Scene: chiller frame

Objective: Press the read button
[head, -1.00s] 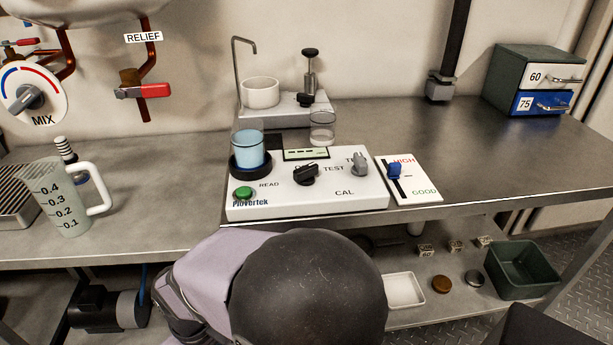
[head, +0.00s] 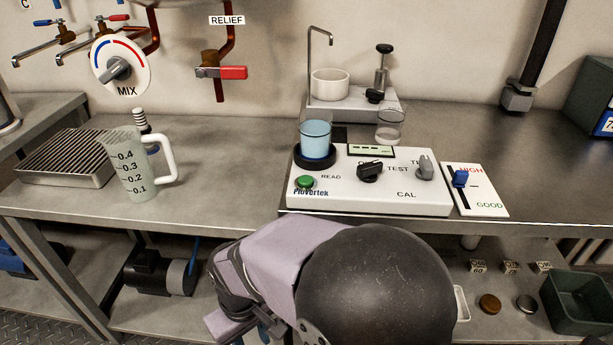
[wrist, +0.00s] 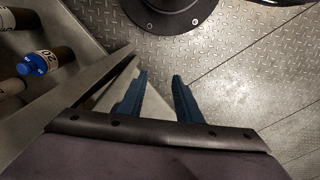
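The read button (head: 305,182) is a green round button in a black collar, at the front left of the white Piovertek meter (head: 420,205), beside the word READ. A beaker of blue liquid (head: 316,140) stands in the black round holder behind it. The meter's small display (head: 371,151) is lit, its marks too small to read. My gripper (wrist: 159,78) shows in the wrist view with its two blue fingers apart and nothing between them. It points toward the patterned metal floor, away from the button. In the head view my arm hides most of the gripper, below the bench front.
A black knob (head: 370,171) and grey knob (head: 425,167) sit right of the button. A slider card (head: 483,205) lies beside the meter. A measuring jug (head: 138,175) stands to the left, with clear bench between.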

